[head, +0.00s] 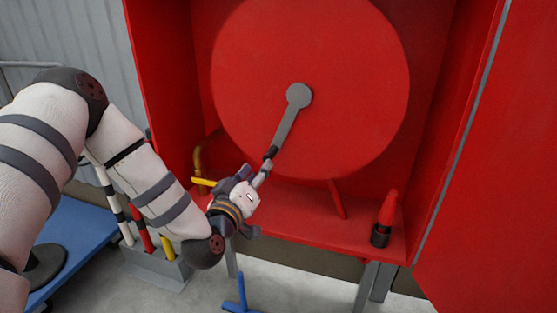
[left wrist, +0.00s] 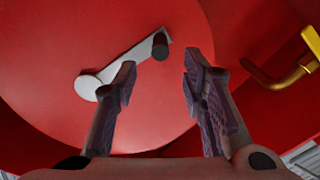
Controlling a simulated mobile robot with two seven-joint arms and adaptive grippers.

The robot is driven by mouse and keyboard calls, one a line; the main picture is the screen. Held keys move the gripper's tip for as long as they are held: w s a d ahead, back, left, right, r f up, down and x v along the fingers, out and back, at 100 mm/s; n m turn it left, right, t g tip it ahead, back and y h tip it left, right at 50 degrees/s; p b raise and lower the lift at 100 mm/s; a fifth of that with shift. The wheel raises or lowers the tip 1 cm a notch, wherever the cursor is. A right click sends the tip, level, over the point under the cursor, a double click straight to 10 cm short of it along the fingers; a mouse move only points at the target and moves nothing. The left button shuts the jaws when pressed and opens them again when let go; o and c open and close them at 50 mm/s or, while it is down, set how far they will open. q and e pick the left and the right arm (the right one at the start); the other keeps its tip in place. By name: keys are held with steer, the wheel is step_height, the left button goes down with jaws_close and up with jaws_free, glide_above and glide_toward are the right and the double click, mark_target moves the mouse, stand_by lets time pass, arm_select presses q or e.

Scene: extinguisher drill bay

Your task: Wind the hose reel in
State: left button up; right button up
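The hose reel (head: 340,60) is a large red disc inside an open red cabinet. Its grey crank (head: 287,122) runs from the hub down and to the left, and also shows in the left wrist view (left wrist: 120,68). A short dark handle (left wrist: 160,46) stands out from the crank's free end. My left gripper (head: 252,180) is at the lower left of the disc, close to that end. In the left wrist view its two fingers (left wrist: 159,72) are apart, with the handle just beyond and between the tips; I cannot tell whether they touch it. My right gripper is not in view. No hose shows.
A brass pipe (head: 199,158) with a yellow lever (head: 204,182) is left of the gripper. A red nozzle (head: 388,208) stands on the cabinet floor at right. The red door (head: 500,180) hangs open at right. A grey rack of poles (head: 155,268) and a blue bench (head: 75,235) are lower left.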

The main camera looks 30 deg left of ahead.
mark_target(269, 157)
arm_select(q)
steer(key=b+x, duration=0.1)
steer(key=x, duration=0.6)
steer(key=shift+w+f, duration=0.15)
steer(key=shift+f, duration=0.05)
steer(key=shift+w+a+r, duration=0.1)
steer(key=shift+w, duration=0.3)
jaws_close()
